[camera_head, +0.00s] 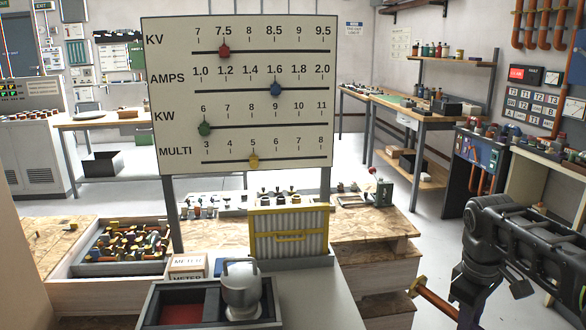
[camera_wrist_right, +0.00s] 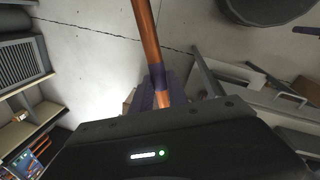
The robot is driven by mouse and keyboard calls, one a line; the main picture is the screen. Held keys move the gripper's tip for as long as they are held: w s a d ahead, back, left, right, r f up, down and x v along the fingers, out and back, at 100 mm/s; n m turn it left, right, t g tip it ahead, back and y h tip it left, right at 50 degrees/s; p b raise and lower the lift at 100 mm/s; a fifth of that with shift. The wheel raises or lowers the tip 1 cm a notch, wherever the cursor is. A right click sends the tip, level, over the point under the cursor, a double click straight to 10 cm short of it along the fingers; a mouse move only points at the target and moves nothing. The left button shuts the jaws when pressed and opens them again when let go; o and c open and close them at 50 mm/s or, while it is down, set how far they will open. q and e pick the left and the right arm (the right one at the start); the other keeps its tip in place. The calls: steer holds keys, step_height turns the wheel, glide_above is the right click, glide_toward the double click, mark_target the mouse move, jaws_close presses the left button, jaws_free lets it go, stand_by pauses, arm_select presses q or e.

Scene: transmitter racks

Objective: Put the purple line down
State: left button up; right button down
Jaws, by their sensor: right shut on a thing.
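The purple line is a copper-coloured pipe (camera_head: 437,301) with a brass-coloured end, held at the lower right of the head view. In the right wrist view the pipe (camera_wrist_right: 146,30) runs down from the top edge, with a purple band (camera_wrist_right: 157,78) around it just above the jaws. My right gripper (camera_head: 468,312) is shut on the pipe and holds it in the air, right of the workbench. The pipe's other end is hidden or out of frame. My left gripper is not in view.
A board with coloured sliders (camera_head: 240,95) stands upright at centre. Before it are a yellow-framed ribbed panel (camera_head: 290,232), a dark tray (camera_head: 150,312) with a white kettle-like vessel (camera_head: 241,288), and a crate of parts (camera_head: 95,268).

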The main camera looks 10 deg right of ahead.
steer(key=shift+w+f+m, duration=0.15)
steer(key=shift+w+m, duration=0.1)
steer(key=shift+m, duration=0.35)
steer(key=w+a+f+m+p, duration=0.1)
steer(key=w+a+f, duration=0.1)
steer(key=a, duration=0.3)
steer(key=w+a+f+m+p, duration=0.2)
steer(key=w+a, duration=0.1)
steer(key=a, duration=0.2)
steer(key=w+a+f+m+g+p, duration=0.1)
steer(key=w+a+f+m+p, duration=0.1)
steer(key=a, duration=0.3)
steer(key=shift+w+a+f, duration=0.1)
steer(key=shift+w+a, duration=0.1)
steer(key=shift+w, duration=0.2)
steer(key=shift+n, duration=0.6)
steer(key=a, duration=0.2)
steer(key=a+f+p, duration=0.1)
steer(key=a, duration=0.3)
steer(key=shift+a+f, duration=0.3)
steer(key=shift+a, duration=0.3)
